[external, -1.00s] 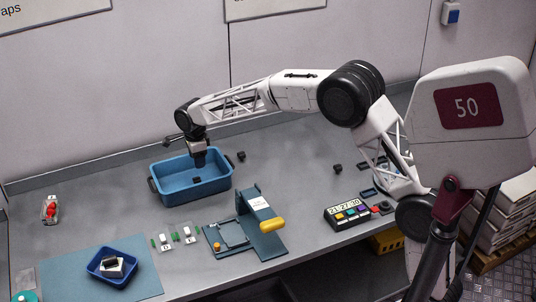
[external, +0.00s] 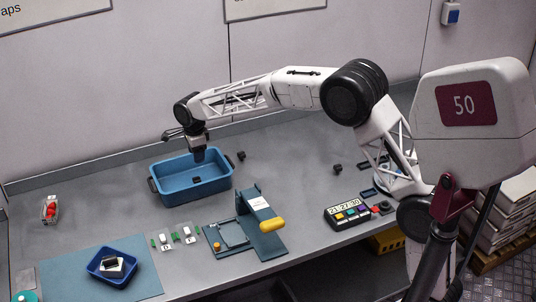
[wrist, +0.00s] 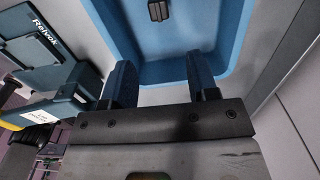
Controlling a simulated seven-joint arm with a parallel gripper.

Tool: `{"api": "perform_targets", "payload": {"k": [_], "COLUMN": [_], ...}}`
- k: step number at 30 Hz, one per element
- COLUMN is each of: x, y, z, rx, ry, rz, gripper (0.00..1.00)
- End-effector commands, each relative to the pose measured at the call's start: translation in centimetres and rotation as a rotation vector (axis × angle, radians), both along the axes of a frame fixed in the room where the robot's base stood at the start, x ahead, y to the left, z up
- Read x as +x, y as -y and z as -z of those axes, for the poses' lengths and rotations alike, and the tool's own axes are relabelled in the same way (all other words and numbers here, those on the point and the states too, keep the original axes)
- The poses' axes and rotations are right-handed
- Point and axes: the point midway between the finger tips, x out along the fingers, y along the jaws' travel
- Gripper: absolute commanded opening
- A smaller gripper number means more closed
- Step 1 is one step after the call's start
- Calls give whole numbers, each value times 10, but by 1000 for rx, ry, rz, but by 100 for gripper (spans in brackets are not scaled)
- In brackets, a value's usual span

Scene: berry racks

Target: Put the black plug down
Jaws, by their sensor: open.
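A small black plug (external: 197,180) lies on the floor of the blue bin (external: 163,188). In the wrist view the plug (wrist: 158,10) is at the top edge, inside the bin (wrist: 240,45). My gripper (external: 199,156) is above the back part of the bin, apart from the plug. In the wrist view my gripper's two blue fingers (wrist: 160,78) are spread with nothing between them.
Another small black piece (external: 241,156) lies right of the bin, and one more (external: 337,168) lies farther right. A blue fixture with a yellow handle (external: 270,225) stands in front. A small blue tray (external: 96,276) sits on a mat at front left.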

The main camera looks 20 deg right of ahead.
Motion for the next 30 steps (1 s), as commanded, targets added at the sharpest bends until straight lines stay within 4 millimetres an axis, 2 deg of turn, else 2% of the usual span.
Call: {"api": "perform_targets", "payload": {"k": [8, 14, 20, 30], "x": [-1, -9, -29, -90], "y": [2, 23, 69, 166], "z": [-2, -17, -48, -102], "rx": [0, 4, 9, 8], "ry": [1, 9, 26, 63], "rz": [-5, -49, -156, -400], "gripper": [54, 54, 54, 54]}}
